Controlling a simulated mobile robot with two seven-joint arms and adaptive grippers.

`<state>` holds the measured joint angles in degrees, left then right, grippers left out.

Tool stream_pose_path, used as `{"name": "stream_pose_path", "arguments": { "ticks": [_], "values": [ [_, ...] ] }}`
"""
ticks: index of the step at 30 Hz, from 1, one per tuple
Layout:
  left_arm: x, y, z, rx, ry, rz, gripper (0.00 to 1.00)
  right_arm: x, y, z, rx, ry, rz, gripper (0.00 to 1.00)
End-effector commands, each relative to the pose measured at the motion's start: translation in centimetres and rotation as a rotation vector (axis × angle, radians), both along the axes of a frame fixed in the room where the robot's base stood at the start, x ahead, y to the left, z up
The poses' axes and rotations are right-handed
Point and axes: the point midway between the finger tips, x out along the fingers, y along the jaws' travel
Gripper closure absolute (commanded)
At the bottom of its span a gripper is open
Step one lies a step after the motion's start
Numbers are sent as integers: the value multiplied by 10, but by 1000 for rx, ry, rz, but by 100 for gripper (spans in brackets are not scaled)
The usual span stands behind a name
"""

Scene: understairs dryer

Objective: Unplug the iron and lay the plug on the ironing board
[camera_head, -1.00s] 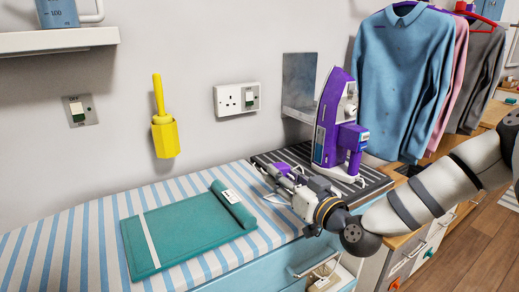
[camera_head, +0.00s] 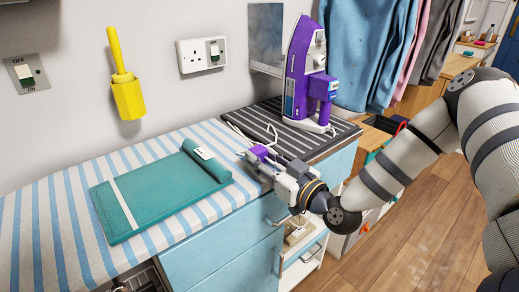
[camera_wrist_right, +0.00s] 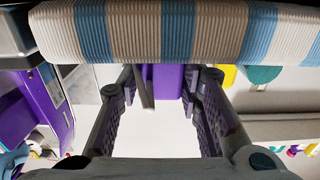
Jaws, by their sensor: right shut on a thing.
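The purple iron (camera_head: 304,78) stands upright on a black striped mat (camera_head: 290,135) at the board's right end. My right gripper (camera_head: 256,158) is over the front edge of the striped ironing board (camera_head: 60,215), right of the teal folded cloth. It is shut on a small purple plug (camera_head: 262,152), largely hidden by the fingers. In the right wrist view the purple plug (camera_wrist_right: 168,82) shows between the fingers, with the board's edge (camera_wrist_right: 180,30) across the top. The white wall socket (camera_head: 201,55) has nothing plugged in. A pale cord (camera_head: 240,131) lies near the mat. My left gripper is out of view.
The teal folded cloth (camera_head: 155,195) lies mid-board, leaving bare striped cover around it. A yellow holder (camera_head: 128,98) hangs on the wall beside a switch (camera_head: 27,72). Shirts (camera_head: 360,50) hang at the right. Blue drawers (camera_head: 225,250) are below the board.

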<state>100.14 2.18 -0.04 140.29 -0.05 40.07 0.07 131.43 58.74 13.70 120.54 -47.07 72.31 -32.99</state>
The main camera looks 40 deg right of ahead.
Motion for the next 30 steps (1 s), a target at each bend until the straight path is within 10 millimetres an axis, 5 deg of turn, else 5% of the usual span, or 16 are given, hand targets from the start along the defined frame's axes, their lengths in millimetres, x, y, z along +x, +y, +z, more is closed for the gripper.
{"name": "stream_pose_path", "arguments": {
  "ticks": [12,13,16,25,30],
  "values": [
    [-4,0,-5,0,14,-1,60,0,0,-8,1,-4,0,100],
    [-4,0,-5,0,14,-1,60,0,0,-8,1,-4,0,63],
    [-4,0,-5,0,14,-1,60,0,0,-8,1,-4,0,44],
    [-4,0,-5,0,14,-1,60,-2,0,-8,1,-3,-1,44],
    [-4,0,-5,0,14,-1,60,-32,-3,-8,6,-2,-3,44]
  ]
}}
